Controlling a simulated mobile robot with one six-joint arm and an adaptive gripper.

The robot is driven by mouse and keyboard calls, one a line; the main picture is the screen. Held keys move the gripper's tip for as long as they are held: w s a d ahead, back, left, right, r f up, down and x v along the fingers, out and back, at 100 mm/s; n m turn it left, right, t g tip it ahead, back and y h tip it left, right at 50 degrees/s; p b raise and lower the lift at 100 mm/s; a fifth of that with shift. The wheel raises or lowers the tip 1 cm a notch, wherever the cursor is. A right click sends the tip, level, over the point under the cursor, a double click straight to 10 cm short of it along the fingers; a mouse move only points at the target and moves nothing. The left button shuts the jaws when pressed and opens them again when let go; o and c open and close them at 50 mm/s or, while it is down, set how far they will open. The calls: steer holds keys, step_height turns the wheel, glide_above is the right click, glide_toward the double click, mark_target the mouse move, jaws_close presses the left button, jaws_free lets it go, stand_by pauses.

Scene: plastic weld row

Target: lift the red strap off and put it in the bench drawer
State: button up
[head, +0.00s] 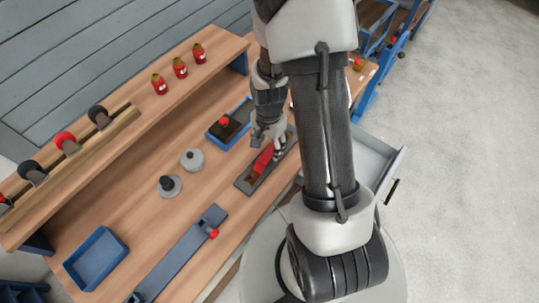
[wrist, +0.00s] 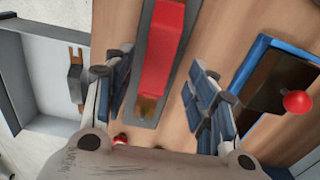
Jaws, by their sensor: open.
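The red strap (head: 263,161) lies along a narrow grey base on the bench. It also shows in the wrist view (wrist: 163,50), running from the top edge down between my fingers. My gripper (head: 270,143) is above the base's far end in the head view. In the wrist view my gripper (wrist: 163,88) is open, with one finger on each side of the strap and base. Its height above them is hard to tell. The bench drawer (head: 376,153) stands pulled out at the right, partly hidden by my arm, and no strap shows in its visible part.
A blue tray with a red-knobbed dark block (head: 224,122) sits close to my gripper. Grey round weights (head: 192,160), a blue clamp bar (head: 185,255) and an empty blue tray (head: 96,261) lie on the bench. Red bottles (head: 180,68) stand on the raised shelf.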

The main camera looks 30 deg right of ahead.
mark_target(269, 152)
step_height(269, 152, down, 4)
steer(key=shift+s+r+b, duration=0.1)
steer(key=shift+s+b, duration=0.05)
steer(key=shift+b, duration=0.45)
steer(key=shift+c, duration=0.3)
steer(key=c, duration=1.1)
step_height(269, 152, up, 20)
steer(key=p, duration=0.6)
